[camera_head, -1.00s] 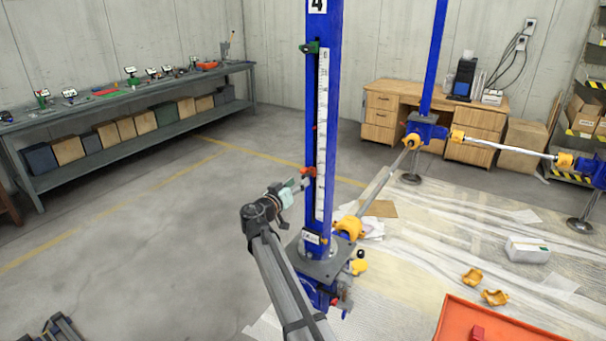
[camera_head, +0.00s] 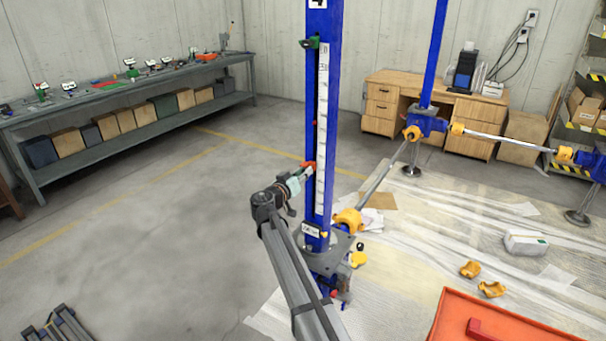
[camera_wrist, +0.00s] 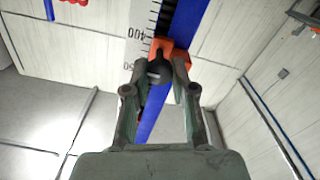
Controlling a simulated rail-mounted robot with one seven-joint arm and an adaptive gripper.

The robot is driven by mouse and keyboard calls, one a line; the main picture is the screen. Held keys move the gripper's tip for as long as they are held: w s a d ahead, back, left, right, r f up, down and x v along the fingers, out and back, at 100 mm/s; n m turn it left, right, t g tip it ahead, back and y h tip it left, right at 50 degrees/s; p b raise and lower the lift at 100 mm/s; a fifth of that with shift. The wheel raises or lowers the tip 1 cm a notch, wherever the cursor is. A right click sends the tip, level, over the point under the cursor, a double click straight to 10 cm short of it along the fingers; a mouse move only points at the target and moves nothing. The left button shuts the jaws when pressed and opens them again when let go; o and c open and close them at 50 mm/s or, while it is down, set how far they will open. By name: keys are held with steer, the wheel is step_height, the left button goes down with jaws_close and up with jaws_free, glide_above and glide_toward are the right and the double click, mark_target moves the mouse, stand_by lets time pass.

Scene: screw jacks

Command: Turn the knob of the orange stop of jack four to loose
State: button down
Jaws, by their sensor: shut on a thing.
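Jack four is the blue column (camera_head: 335,100) with a "4" label (camera_head: 317,3) at its top and a white scale (camera_head: 322,120). The orange stop (camera_head: 308,166) sits low on the column's scale; in the wrist view the orange stop (camera_wrist: 178,50) is just beyond my fingertips, near the 400 mark. Its dark knob (camera_wrist: 157,72) points toward my gripper. My gripper (camera_wrist: 160,76) is shut on the knob, one finger on each side, and the fingers partly hide it. In the head view my gripper (camera_head: 300,174) reaches the stop from the lower left.
A yellow-jointed shaft (camera_head: 380,183) leads from the jack's base to another jack behind. An orange tray (camera_head: 440,325) is at lower right.

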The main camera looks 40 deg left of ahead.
steer(key=shift+f+n+b, duration=0.1)
steer(key=shift+n+b, duration=0.2)
steer(key=shift+b, duration=0.15)
steer(key=shift+f+n+b, duration=0.1)
steer(key=shift+n+b, duration=2.75)
steer(key=shift+n, duration=10.55)
